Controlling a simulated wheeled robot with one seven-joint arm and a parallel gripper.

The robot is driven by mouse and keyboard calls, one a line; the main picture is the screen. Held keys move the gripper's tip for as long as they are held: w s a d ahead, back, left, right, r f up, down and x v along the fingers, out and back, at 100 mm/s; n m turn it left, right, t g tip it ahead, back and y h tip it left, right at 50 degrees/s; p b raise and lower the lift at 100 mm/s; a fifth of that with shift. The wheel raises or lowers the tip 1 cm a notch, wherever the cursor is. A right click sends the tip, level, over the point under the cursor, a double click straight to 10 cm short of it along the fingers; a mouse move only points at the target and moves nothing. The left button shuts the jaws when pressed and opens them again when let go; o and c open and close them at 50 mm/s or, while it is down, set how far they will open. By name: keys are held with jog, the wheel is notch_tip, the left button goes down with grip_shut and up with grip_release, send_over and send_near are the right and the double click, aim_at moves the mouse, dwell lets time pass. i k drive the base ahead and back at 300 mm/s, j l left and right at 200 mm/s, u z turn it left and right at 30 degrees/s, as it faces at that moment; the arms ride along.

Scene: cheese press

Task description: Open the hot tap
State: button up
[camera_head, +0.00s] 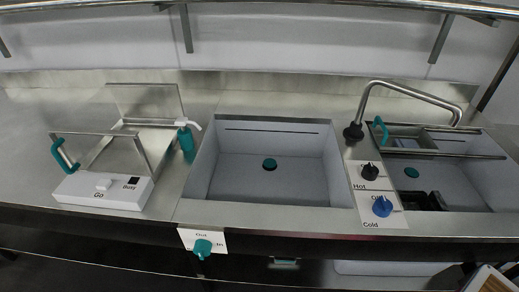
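The hot tap is a black knob (370,171) on a white plate labelled "Hot", on the strip between the two sink basins. A blue knob (382,206) labelled "Cold" sits just in front of it. The curved metal spout (412,92) rises from a black base behind the knobs and reaches over the right basin. The print beside the hot knob is partly hidden by the knob. My gripper is not in view.
The left basin (228,190) is empty except for a teal plug. The right basin (470,196) holds a tray and a dark item. A teal "Out/In" knob (203,248) is on the front edge.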

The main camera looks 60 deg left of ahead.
aim_at(370, 172)
jog(key=i+l, duration=0.35)
jog(key=i+l+u, duration=0.1)
jog(key=i+l, duration=0.25)
jog(key=l, duration=0.25)
jog(key=u, duration=3.2)
jog(key=k+z, duration=0.2)
jog(key=z, duration=0.8)
jog(key=i+l+u, duration=0.1)
jog(key=u, duration=0.55)
